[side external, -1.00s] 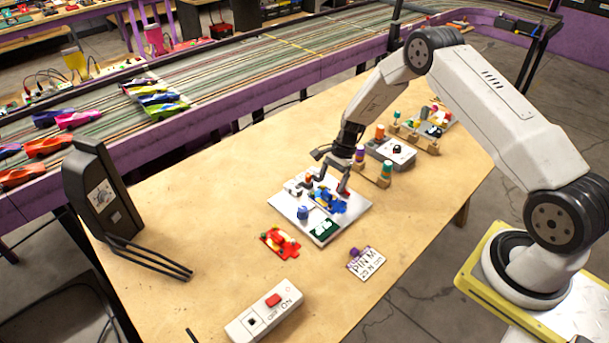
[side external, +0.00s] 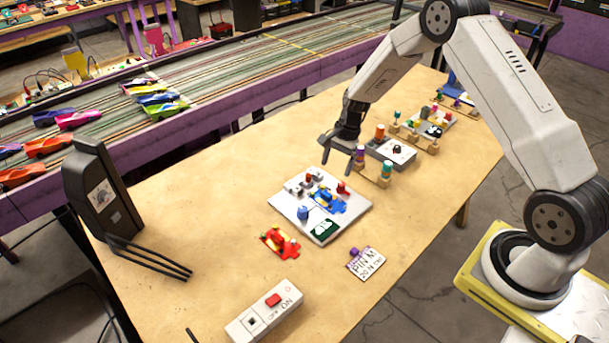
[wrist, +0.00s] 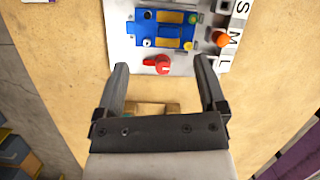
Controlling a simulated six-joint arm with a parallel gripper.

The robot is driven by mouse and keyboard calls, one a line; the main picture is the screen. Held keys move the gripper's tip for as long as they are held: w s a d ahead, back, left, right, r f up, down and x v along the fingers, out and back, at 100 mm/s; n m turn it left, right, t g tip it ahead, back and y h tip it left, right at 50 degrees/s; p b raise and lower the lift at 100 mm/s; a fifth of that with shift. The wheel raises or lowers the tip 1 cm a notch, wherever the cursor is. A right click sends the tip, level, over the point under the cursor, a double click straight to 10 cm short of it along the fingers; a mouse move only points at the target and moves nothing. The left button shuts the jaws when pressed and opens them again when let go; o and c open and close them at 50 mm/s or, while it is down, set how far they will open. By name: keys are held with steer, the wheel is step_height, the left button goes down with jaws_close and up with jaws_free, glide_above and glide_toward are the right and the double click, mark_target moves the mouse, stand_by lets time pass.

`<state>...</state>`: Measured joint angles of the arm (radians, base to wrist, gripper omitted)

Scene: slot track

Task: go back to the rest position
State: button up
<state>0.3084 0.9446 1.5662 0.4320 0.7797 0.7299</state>
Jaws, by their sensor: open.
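My gripper (side external: 338,150) is open and empty, raised above the table at the back edge of the white board. Its two dark fingers (wrist: 162,88) stand wide apart in the wrist view, with bare wood and a red knob (wrist: 157,64) seen near the gap between them. The white board (side external: 285,206) lies flat on the table. A blue chassis piece (side external: 329,202) sits on it and shows in the wrist view too (wrist: 160,29). No piece is in the fingers.
A red car piece (side external: 280,242), a label card (side external: 366,263) and a switch box (side external: 263,312) lie in front. Pegs on a wooden stand (side external: 376,180) and a grey box (side external: 392,152) stand close to the right of my gripper.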

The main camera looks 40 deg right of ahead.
steer(key=s+a+r+n+t+h, duration=0.1)
steer(key=s+a+r+n, duration=0.4)
steer(key=s+r+n, duration=0.2)
steer(key=s+a+r+n+t+h, duration=0.1)
steer(key=s+a+r+n+h, duration=0.1)
steer(key=s+a+r+n, duration=0.2)
steer(key=s+r+n, duration=0.3)
steer(key=s+n, duration=0.1)
steer(key=s, duration=0.4)
steer(key=shift+s+a+n+t+h, duration=0.2)
steer(key=shift+a+n+t+h, duration=0.1)
steer(key=shift+a, duration=0.05)
stand_by(0.7)
